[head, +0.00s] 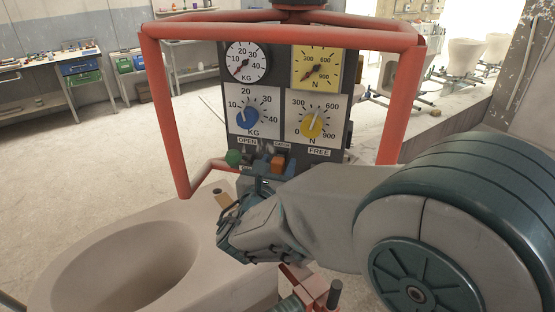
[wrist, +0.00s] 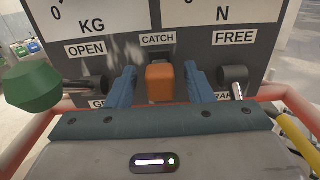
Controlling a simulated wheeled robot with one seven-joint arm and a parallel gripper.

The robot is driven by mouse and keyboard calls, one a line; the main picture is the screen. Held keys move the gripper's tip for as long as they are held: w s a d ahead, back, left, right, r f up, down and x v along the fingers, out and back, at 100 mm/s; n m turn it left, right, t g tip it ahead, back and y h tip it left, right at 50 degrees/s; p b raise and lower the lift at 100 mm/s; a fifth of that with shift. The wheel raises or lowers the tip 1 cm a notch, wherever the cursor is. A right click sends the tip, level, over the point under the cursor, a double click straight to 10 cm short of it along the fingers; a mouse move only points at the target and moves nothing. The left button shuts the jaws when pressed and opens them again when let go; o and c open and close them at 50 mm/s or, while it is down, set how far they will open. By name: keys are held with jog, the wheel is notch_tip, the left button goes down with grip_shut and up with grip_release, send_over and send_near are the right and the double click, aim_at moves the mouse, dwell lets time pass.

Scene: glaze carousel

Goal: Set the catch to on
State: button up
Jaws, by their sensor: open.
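The catch is an orange block-shaped handle (wrist: 160,83) under the CATCH label on the dark panel. It also shows in the head view (head: 278,161), low on the panel between the OPEN and FREE labels. My gripper (wrist: 160,72) is open, with one blue finger on each side of the orange handle. Gaps show between the handle and both fingers, and nothing is held. In the head view my gripper (head: 275,167) is at the panel's lower edge, partly hidden by my wrist. No on or off mark for the catch is readable.
A green knob (wrist: 32,85) on a lever stands left of the fingers, and a dark round-ended lever (wrist: 234,78) stands close on the right. Dials (head: 248,109) sit above. A red tube frame (head: 162,110) surrounds the panel; a pale basin (head: 75,245) is below left.

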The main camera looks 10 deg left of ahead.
jog(key=shift+w, duration=0.25)
grip_shut()
notch_tip(320, 180, down, 4)
jog(key=b, duration=0.4)
jog(key=shift+f, duration=0.2)
grip_release()
jog(key=shift+s, duration=0.15)
